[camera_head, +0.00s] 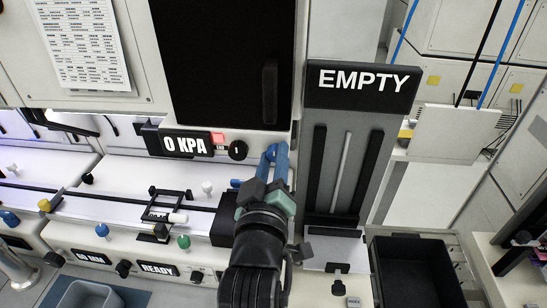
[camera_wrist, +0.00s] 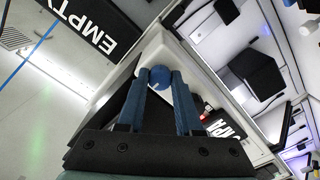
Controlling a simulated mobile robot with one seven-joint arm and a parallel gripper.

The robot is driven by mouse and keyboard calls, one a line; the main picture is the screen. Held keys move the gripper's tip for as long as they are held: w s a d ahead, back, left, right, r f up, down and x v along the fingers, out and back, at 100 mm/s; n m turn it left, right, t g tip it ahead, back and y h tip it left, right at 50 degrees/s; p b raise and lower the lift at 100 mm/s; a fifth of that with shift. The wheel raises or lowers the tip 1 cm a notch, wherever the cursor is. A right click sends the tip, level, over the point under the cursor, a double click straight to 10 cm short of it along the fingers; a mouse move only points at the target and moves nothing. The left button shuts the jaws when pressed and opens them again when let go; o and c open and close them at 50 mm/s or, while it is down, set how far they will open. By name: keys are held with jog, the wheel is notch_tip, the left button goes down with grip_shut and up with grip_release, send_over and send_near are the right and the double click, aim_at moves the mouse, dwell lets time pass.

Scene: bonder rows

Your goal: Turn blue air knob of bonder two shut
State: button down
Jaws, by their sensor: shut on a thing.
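The blue air knob (camera_wrist: 161,77) is on a pale machine panel in the middle of the wrist view. My gripper (camera_wrist: 160,86) is shut on it, with one blue finger on each side. In the head view my gripper (camera_head: 276,160) reaches up to the panel right of the pressure display, and the fingers mostly hide the knob there. No bonder number is readable, and I cannot tell the knob's angle.
A black round knob (camera_head: 238,150) sits close left of my fingers. A tall "EMPTY" sign (camera_head: 362,80) stands over black slots at the right. An empty black bin (camera_head: 414,242) is lower right. Several smaller knobs and a "READY" display (camera_head: 158,268) line the bench at left.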

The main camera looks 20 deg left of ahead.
jog(key=c, duration=0.6)
grip_release()
jog(key=shift+s+d+f+b, duration=0.15)
jog(key=shift+s+b, duration=0.15)
jog(key=shift+s, duration=0.2)
jog(key=shift+r+p+v, duration=0.15)
jog(key=shift+p+v, duration=0.2)
jog(key=shift+v, duration=2.65)
jog(key=shift+r+p+v, duration=0.1)
jog(key=shift+p+v, duration=0.2)
jog(key=shift+v, duration=2.7)
